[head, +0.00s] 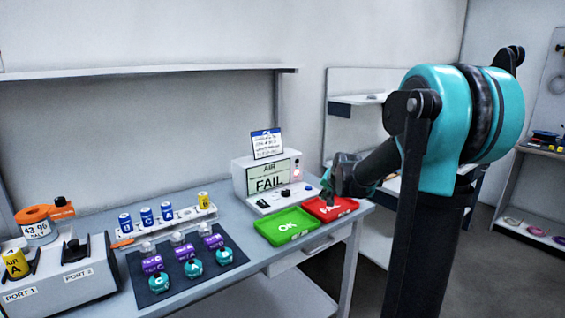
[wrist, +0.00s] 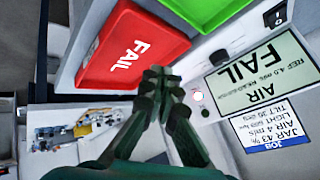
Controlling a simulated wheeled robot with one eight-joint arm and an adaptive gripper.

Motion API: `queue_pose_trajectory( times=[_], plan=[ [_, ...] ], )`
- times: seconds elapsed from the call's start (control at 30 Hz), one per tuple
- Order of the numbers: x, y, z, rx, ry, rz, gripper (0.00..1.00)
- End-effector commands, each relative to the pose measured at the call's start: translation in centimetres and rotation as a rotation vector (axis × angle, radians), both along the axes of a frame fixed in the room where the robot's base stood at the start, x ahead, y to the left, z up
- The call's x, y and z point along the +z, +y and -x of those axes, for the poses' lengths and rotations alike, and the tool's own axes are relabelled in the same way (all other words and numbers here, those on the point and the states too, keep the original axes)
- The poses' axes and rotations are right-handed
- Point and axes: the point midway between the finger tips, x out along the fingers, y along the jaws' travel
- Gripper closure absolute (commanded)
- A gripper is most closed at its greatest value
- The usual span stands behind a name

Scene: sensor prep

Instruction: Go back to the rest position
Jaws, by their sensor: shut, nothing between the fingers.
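My gripper (head: 328,188) is over the right end of the bench, near the red FAIL tray (head: 329,209) and the tester. In the wrist view my gripper (wrist: 156,72) has its fingertips together and nothing between them, with the red tray (wrist: 112,75) just beyond and to the left. My teal and black arm (head: 440,120) reaches in from the right. The red tray looks empty where it shows; part of it is hidden behind my gripper in the wrist view.
The tester (head: 267,184) reads AIR FAIL, with a job card above. A green OK tray (head: 287,226) lies left of the red one. A dark mat (head: 210,280) holds several small parts. A rack (head: 165,233) of labelled cylinders and a two-port station (head: 62,276) stand left. A shelf (head: 150,71) hangs above.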

Motion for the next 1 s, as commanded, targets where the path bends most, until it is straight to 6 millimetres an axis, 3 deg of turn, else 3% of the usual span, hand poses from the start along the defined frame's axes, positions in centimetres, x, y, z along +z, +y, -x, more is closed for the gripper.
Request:
queue_pose_trajectory(
  times=[0.27, 0.37, 0.5, 0.6, 0.7, 0.83, 1.0],
  plan=[
    [-2.9, -0.7, 8.5, 0.089, 0.070, 0.104, 1.00],
    [-4.7, -1.2, 13.4, 0.142, 0.112, 0.160, 1.00],
    [-8.3, -2.0, 21.9, 0.235, 0.186, 0.253, 1.00],
    [-10.7, -2.5, 27.1, 0.295, 0.234, 0.306, 1.00],
    [-12.6, -3.0, 31.0, 0.343, 0.271, 0.347, 1.00],
    [-14.0, -3.3, 33.9, 0.378, 0.299, 0.375, 1.00],
    [-14.4, -3.4, 34.7, 0.390, 0.309, 0.384, 1.00]
  ],
)
